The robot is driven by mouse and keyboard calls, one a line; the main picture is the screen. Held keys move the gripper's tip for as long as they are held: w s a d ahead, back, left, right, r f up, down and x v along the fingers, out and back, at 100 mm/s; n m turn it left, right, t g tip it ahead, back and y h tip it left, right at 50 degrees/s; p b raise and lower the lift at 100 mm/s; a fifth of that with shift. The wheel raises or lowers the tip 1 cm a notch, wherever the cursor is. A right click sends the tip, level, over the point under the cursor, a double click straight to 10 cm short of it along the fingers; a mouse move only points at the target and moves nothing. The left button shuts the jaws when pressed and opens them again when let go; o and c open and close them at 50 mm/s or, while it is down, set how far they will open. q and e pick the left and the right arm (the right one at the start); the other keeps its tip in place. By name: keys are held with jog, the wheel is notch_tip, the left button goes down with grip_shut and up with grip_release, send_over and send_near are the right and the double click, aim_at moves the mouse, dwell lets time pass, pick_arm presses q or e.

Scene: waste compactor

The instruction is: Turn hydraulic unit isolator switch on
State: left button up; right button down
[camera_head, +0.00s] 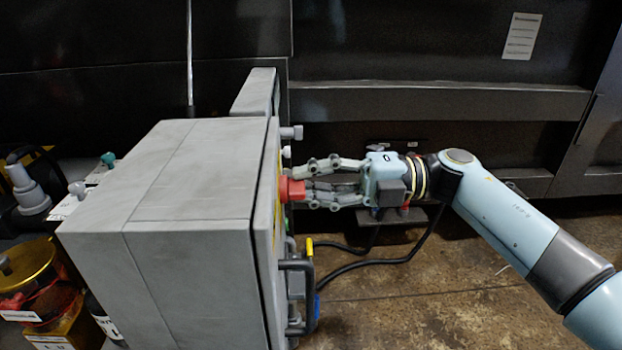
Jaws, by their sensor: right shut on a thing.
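A red switch knob (290,189) sticks out from the right-hand face of a grey cabinet (185,210); I take it to be the isolator switch. My right gripper (305,182) comes in from the right, level with the knob. Its fingers are shut on the red knob, one above and one below. The switch's markings and position cannot be read, since its face is seen edge-on. My left gripper is not in view.
Pipes and a yellow-tipped lever (309,247) stick out below the knob. Black hoses (375,262) run beneath my right arm. A dark machine wall (430,105) stands behind. Open floor (440,310) lies at the lower right.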

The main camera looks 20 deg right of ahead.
jog(key=c, duration=1.3)
grip_release()
jog(key=shift+c, duration=0.2)
jog(key=v, duration=1.2)
